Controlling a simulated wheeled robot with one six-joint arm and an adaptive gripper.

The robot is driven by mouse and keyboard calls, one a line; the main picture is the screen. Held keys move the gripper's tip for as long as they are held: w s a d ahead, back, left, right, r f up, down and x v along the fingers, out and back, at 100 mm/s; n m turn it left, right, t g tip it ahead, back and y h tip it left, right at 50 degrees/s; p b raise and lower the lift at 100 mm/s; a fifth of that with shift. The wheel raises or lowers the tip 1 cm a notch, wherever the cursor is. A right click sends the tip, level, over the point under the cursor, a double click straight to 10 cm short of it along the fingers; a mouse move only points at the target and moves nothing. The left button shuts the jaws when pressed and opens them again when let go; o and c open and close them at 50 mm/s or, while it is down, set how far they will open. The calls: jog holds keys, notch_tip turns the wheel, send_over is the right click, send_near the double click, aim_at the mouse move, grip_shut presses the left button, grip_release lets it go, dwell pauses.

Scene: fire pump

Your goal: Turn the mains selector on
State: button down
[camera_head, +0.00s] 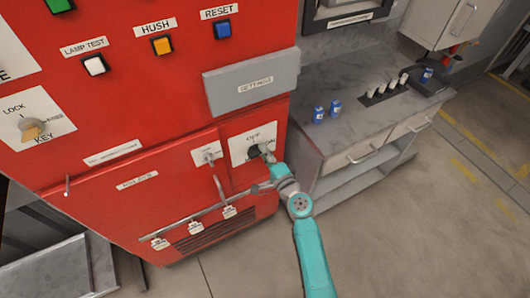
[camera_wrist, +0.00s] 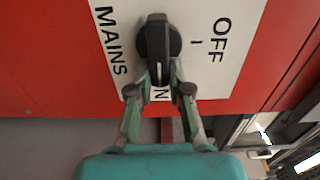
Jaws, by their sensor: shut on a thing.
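The mains selector is a dark bar-shaped knob (camera_wrist: 157,42) on a white plate (camera_wrist: 207,72) in the wrist view. The plate reads MAINS on the left and OFF with a small tick on the right. An N shows between my fingers below the knob; the rest of that label is hidden. The knob's bar lies lengthwise toward the N and at right angles to the OFF tick. My gripper (camera_wrist: 161,73) is shut on the lower end of the knob, one finger each side. In the head view my gripper (camera_head: 266,158) is at the plate (camera_head: 238,149), hiding much of the knob.
The red cabinet (camera_head: 130,105) has a grey SETTINGS cover (camera_head: 252,84) above the selector. A grey lever (camera_head: 217,180) stands just left, and a long rod (camera_head: 200,210) runs below. A workbench (camera_head: 345,120) is close on the right. Floor is open at front right.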

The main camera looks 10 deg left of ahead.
jog(key=c, duration=1.1)
grip_release()
jog(key=v, duration=1.2)
